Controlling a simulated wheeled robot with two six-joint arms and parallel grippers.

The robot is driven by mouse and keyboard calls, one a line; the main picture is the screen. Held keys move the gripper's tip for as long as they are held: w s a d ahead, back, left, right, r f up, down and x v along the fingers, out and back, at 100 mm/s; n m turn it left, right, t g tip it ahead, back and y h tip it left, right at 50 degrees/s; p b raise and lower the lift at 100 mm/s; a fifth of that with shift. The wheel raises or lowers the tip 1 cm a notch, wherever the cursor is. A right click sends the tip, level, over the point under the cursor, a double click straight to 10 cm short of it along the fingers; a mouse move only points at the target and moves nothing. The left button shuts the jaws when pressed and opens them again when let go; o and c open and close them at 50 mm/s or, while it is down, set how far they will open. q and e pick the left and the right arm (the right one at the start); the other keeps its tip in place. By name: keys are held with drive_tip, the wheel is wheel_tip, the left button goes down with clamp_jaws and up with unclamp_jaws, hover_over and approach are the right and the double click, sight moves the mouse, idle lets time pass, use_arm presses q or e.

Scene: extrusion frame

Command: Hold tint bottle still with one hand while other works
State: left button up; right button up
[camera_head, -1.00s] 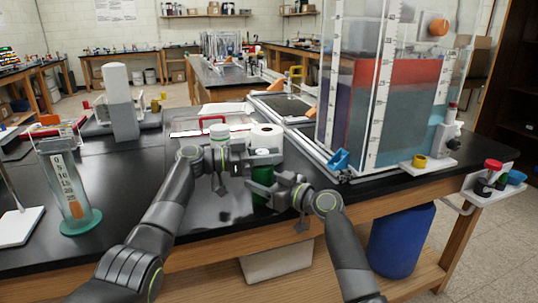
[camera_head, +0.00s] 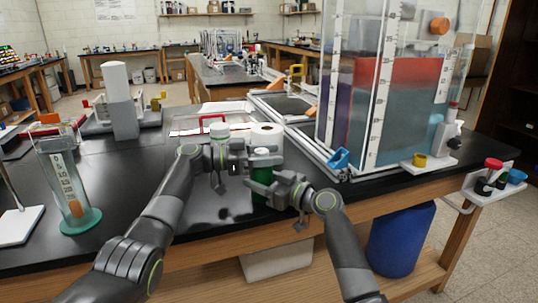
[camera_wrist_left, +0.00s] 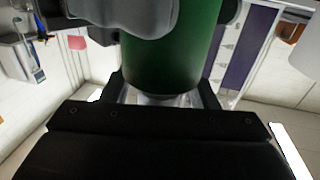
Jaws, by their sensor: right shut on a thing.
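The tint bottle, a green cylinder (camera_head: 261,176) with a pale top, stands upright near the front edge of the black bench. My right gripper (camera_head: 272,188) is shut around its body from the right. My left gripper (camera_head: 245,160) is just left of the bottle's top, with its fingers apart. In the left wrist view the green bottle (camera_wrist_left: 172,55) fills the upper middle, and its pale end lies between the spread left fingers (camera_wrist_left: 162,95). A grey part of the right gripper covers some of the bottle there. Contact between the left fingers and the top cannot be told.
A large clear tank (camera_head: 400,90) stands at right, and a cylinder on a teal base (camera_head: 68,187) at left.

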use_arm(q)
drive_tip(key=shift+r, duration=0.1)
drive_tip(key=s+a, duration=0.1)
drive_tip(key=a, duration=1.1)
drive_tip(key=shift+s, duration=0.25)
drive_tip(key=shift+s+n+t+y, duration=1.4)
drive_tip(key=shift+s+n+t, duration=1.15)
drive_tip(key=shift+t, duration=1.25)
drive_tip(key=x, duration=0.8)
drive_tip(key=r+x, duration=0.1)
drive_tip(key=x, duration=0.3)
drive_tip(key=shift+s+d, duration=0.1)
drive_tip(key=shift+s, duration=0.05)
